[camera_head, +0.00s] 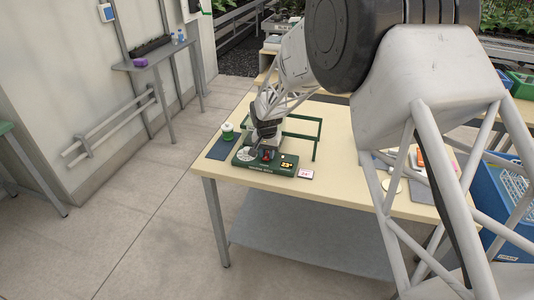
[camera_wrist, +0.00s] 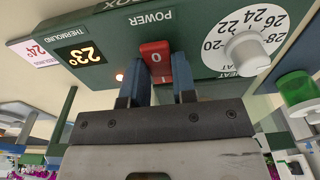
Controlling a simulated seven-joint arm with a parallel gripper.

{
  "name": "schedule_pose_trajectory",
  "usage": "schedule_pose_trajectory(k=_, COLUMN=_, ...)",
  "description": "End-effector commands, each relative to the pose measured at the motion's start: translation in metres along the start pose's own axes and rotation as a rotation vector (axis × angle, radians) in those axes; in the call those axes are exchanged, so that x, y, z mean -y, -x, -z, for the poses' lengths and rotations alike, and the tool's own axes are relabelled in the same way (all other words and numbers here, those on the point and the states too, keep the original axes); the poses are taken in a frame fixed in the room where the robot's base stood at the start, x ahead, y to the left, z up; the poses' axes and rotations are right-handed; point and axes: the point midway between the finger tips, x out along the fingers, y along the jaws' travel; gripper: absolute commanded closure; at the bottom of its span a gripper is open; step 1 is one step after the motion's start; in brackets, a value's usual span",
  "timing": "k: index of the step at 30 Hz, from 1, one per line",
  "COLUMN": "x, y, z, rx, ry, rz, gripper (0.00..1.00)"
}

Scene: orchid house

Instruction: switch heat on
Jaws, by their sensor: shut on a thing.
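The green thermoring box (camera_head: 262,170) lies on the cream table with its panel facing up. In the wrist view its labels appear upside down. A red POWER rocker switch (camera_wrist: 156,57) marked 0 and I sits between the two blue fingers of my gripper (camera_wrist: 158,92), which are shut on it. The display (camera_wrist: 80,56) shows 23° in yellow. A white HEAT dial (camera_wrist: 214,45) has a white knob (camera_wrist: 246,53). In the head view my gripper (camera_head: 266,150) is down at the box and hides the switch.
A card (camera_head: 306,174) reading 24° lies beside the box. A green-and-white pot (camera_head: 228,132) stands close on the other side, by a dark mat (camera_head: 220,148). A green frame (camera_head: 316,140) rises behind the box. Blue crates (camera_head: 500,195) stand at the right.

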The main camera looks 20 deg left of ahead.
Motion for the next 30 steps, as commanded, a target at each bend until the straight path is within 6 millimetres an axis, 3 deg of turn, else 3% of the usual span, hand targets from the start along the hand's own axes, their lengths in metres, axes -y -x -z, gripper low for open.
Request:
schedule_pose_trajectory(k=8, x=-0.0006, y=-0.0004, z=0.0026, rx=0.111, ry=-0.001, rz=0.001, gripper=0.98)
schedule_pose_trajectory(k=19, x=-0.0004, y=-0.0004, z=0.0025, rx=0.123, ry=0.001, rz=0.001, gripper=0.98)
schedule_pose_trajectory(k=20, x=-0.0004, y=-0.0003, z=0.0025, rx=0.123, ry=0.001, rz=0.001, gripper=0.7)
schedule_pose_trajectory(k=24, x=-0.0003, y=-0.0003, z=0.0025, rx=0.123, ry=0.001, rz=0.001, gripper=0.49)
schedule_pose_trajectory(k=30, x=-0.0001, y=-0.0002, z=0.0025, rx=0.122, ry=0.001, rz=0.001, gripper=0.49)
